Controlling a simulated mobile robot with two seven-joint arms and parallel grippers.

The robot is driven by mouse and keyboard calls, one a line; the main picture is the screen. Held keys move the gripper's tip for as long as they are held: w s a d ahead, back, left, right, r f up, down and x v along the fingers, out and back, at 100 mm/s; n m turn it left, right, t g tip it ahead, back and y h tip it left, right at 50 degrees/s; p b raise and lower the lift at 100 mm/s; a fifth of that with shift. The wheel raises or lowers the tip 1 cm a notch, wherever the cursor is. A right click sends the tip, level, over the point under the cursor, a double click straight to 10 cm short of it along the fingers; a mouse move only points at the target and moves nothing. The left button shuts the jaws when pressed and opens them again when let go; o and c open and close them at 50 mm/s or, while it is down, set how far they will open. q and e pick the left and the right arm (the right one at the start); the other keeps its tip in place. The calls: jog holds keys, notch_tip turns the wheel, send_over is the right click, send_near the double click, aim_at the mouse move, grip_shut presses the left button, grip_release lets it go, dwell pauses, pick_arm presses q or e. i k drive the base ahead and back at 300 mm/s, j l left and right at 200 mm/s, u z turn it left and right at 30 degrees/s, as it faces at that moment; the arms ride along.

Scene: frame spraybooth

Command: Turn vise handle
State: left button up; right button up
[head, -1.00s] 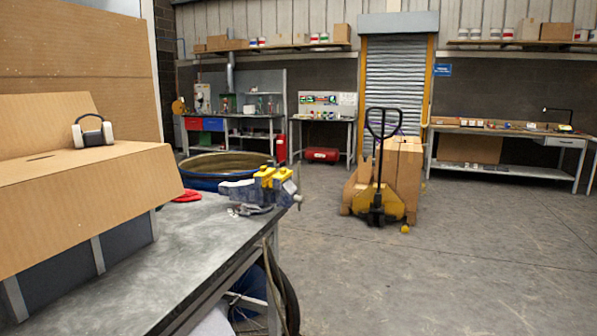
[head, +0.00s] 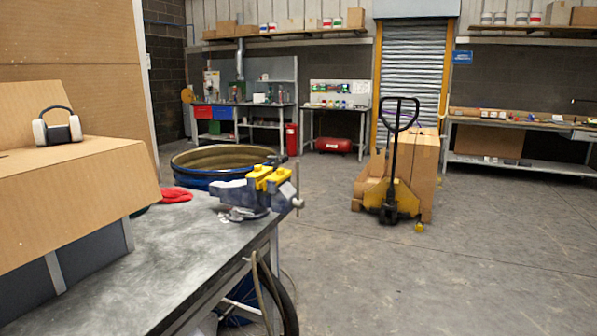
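A blue-grey bench vise with yellow jaw pieces (head: 258,188) sits at the far right corner of a grey metal workbench (head: 140,262). Its thin vise handle (head: 298,188) stands roughly upright at the vise's right end, just past the bench edge. Neither of my grippers shows in the head view, and nothing touches the vise or the handle.
A cardboard box (head: 70,190) with ear defenders (head: 57,127) fills the bench's left. A red cloth (head: 175,195) lies near the vise. A blue-sided round tub (head: 225,160) stands behind. A pallet truck (head: 392,190) with boxes stands beyond. The floor (head: 450,280) at right is clear.

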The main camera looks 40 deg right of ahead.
aim_at(297, 203)
jog(key=i+l, duration=0.15)
jog(key=l, duration=0.25)
jog(key=i+l, duration=0.15)
jog(key=l, duration=0.2)
jog(key=i+l+u, duration=0.1)
jog(key=l, duration=0.3)
jog(key=i+l, duration=0.15)
jog(key=l, duration=0.25)
